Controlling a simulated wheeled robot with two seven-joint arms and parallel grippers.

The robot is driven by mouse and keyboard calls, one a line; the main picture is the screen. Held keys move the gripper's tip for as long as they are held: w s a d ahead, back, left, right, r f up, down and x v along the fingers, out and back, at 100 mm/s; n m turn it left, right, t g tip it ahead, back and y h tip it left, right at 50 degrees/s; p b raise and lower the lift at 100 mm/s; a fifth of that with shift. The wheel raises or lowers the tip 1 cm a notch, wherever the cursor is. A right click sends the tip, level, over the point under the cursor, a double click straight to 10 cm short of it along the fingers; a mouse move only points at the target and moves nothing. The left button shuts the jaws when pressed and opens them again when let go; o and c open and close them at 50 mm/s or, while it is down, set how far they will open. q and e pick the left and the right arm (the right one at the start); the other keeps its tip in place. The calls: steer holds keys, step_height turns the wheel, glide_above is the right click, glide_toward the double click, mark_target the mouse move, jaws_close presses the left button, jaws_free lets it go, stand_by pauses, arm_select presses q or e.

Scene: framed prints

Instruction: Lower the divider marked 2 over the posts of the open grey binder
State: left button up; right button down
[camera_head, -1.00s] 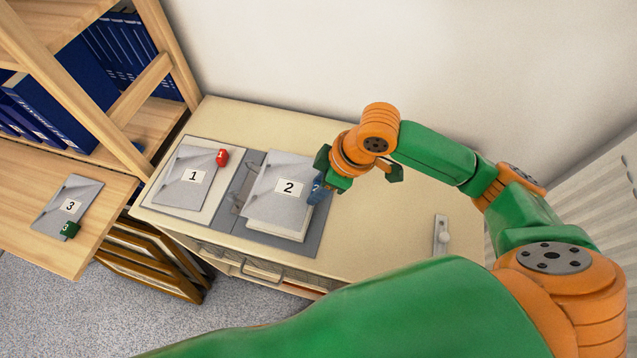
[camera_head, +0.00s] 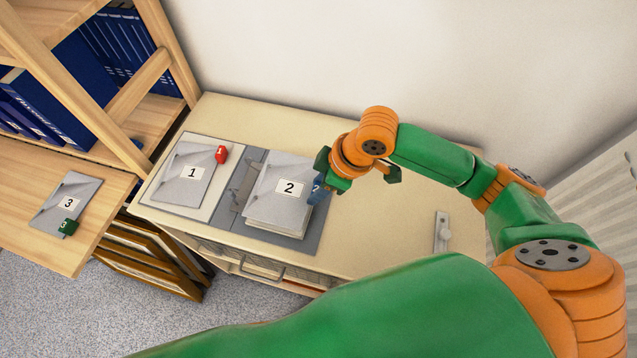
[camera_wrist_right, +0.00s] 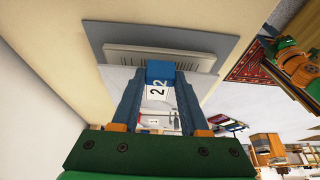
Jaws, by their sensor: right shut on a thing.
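The grey divider marked 2 (camera_head: 276,181) is held over the open grey binder (camera_head: 312,232) on the cabinet top. My right gripper (camera_head: 324,180) is shut on the divider's blue tab, also marked 2 (camera_head: 316,191). In the right wrist view, the blue tab (camera_wrist_right: 160,73) sits between the fingers of the right gripper (camera_wrist_right: 160,82). The divider overhangs the white paper stack (camera_head: 276,222) in the binder. The binder's metal mechanism (camera_head: 240,192) shows left of the divider; how its holes line up with the posts cannot be told. My left gripper does not show.
Divider 1 (camera_head: 183,185) with a red tab lies on a pale sheet left of the binder. Divider 3 (camera_head: 66,198) with a green tab lies on the wooden shelf. A metal piece with a round knob (camera_head: 441,233) lies at right. The cabinet top (camera_head: 385,225) between is clear.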

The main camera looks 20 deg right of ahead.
steer(key=shift+f+b, duration=0.3)
steer(key=shift+f, duration=0.7)
steer(key=shift+c, duration=1.7)
jaws_free()
steer(key=shift+r, duration=0.1)
step_height(320, 180, up, 7)
steer(key=p, duration=0.9)
steer(key=shift+r, duration=0.1)
steer(key=shift+f, duration=0.2)
